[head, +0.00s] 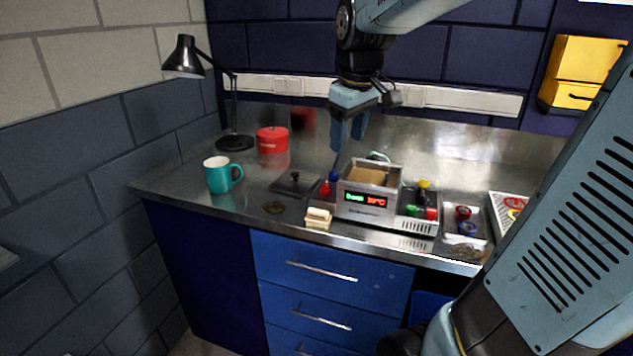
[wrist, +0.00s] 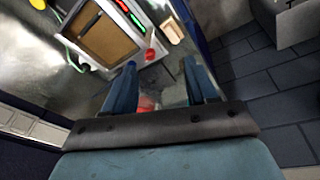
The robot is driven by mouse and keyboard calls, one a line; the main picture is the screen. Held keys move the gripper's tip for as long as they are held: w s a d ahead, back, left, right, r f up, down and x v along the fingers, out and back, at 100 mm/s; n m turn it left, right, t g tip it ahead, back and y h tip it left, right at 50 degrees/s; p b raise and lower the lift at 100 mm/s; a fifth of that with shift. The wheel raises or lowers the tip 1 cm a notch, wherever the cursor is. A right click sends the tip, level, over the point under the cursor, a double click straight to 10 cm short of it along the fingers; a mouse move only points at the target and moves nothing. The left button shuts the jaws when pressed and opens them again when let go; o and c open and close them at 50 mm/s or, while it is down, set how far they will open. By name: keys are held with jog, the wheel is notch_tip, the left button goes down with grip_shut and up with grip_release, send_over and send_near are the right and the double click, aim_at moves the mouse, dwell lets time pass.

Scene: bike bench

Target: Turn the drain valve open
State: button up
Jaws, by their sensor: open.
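The cleaner (head: 370,198) is a grey box with a lit green and red display on the bench; its open top shows in the wrist view (wrist: 108,38). At its left side are a small red piece (head: 325,188) and a small blue piece (head: 334,175). I cannot tell for sure which is the drain valve. The red piece also shows in the wrist view (wrist: 150,54), just beyond my left finger. My gripper (head: 348,143) points down above the cleaner's back left, apart from it. It is open and empty; the fingers also show in the wrist view (wrist: 158,76).
A dark plate with a knob (head: 295,183) lies left of the cleaner, a cream block (head: 318,218) in front. A teal mug (head: 219,175), red tin (head: 272,140) and black lamp (head: 234,142) stand further left. Trays of small parts (head: 466,237) lie right.

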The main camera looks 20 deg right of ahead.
aim_at(326, 183)
jog(key=w+f+n+g, duration=0.3)
jog(key=w+f+n, duration=0.2)
jog(key=w, duration=0.9)
notch_tip(326, 183, down, 14)
jog(key=shift+s+f, duration=0.1)
jog(key=shift+s, duration=0.05)
jog(key=shift+c, duration=0.2)
